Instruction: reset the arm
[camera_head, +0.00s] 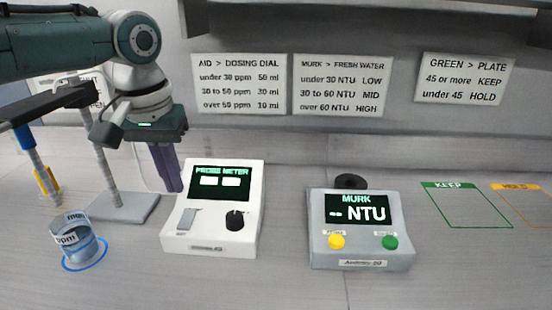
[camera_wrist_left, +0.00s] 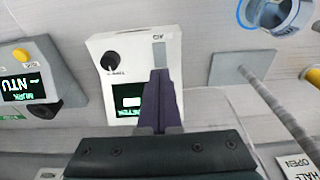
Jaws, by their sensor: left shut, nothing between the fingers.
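My left arm comes in from the upper left of the head view. Its gripper (camera_head: 165,168) points down just left of and behind the white probe meter (camera_head: 212,241). The purple fingers are together with nothing between them. In the left wrist view the shut fingers (camera_wrist_left: 160,100) overlap the probe meter (camera_wrist_left: 103,60), hiding part of its screen and the area by its grey slot. I cannot tell from these views whether they touch it. My right gripper is in neither view.
A grey murk meter (camera_head: 360,248) stands right of the probe meter. A clear beaker (camera_head: 76,243) stands in a blue ring at left. A stand with a grey base (camera_head: 118,208) rises behind it. Keep (camera_head: 466,205) and hold (camera_head: 530,205) outlines lie right. Signs (camera_head: 238,84) hang on the wall.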

